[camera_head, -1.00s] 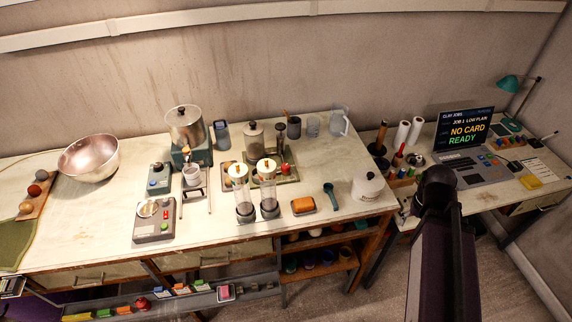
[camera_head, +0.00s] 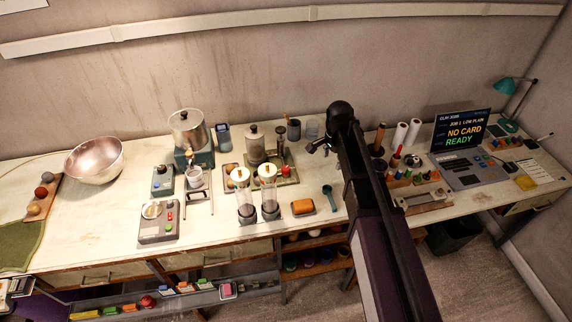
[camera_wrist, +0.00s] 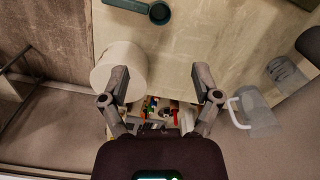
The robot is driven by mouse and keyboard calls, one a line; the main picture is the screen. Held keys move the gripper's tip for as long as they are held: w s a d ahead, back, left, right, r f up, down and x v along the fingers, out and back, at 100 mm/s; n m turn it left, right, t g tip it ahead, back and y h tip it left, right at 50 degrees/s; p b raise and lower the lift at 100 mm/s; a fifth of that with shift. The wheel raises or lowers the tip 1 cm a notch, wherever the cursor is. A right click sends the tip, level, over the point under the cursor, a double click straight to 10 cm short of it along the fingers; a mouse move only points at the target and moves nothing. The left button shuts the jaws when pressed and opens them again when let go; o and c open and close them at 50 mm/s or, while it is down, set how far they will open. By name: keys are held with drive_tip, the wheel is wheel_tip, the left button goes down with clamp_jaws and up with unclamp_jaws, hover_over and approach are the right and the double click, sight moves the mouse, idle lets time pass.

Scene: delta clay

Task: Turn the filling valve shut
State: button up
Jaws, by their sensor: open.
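The tap is not in the wrist view.
A teal scoop (camera_head: 331,195) lies near the front. The wrist view shows a white canister (camera_wrist: 118,66) and a clear jug (camera_wrist: 251,108) close to my fingers.

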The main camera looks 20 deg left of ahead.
sight(286, 168)
drive_tip(key=w+a+r+m+p, duration=0.1)
drive_tip(key=w+a+r+m, duration=0.1)
drive_tip(key=a, duration=1.5)
drive_tip(key=shift+m, duration=0.9)
drive_tip(key=shift+f, duration=0.2)
wheel_tip(286, 168, down, 14)
drive_tip(key=b, duration=1.3)
drive_tip(key=shift+r, duration=0.25)
drive_tip(key=shift+s+d, duration=0.1)
clamp_jaws()
